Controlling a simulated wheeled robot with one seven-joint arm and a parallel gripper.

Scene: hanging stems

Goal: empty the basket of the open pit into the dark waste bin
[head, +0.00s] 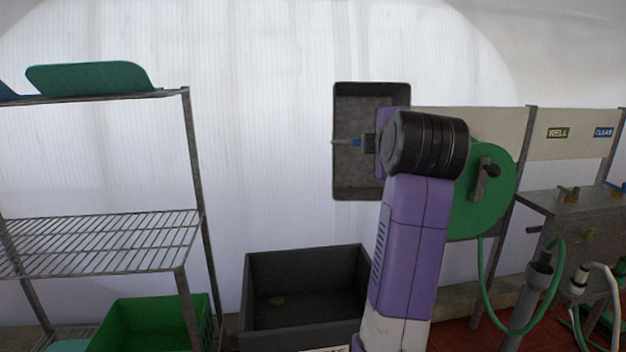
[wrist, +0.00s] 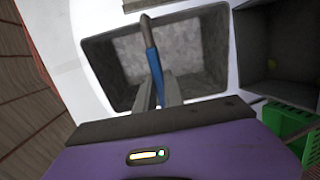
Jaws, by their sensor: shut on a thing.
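My gripper (head: 368,143) is shut on the blue grip of the basket's handle (wrist: 150,45). The grey basket (head: 345,185) hangs in the air against the white wall, turned on its side with its open face toward the head camera. Its inside looks bare in both views; my arm hides its right part in the head view. The dark waste bin (head: 305,323) stands below and left of the basket, with a small yellow-green piece (head: 276,301) inside. It also shows at the right in the wrist view (wrist: 248,85). No open pit is in view.
A wire shelf (head: 100,240) with teal trays (head: 90,78) stands at the left. A green crate (head: 150,325) is beside the bin. At the right are a green hose reel (head: 490,205), hose and a metal tank (head: 590,215) under signs.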

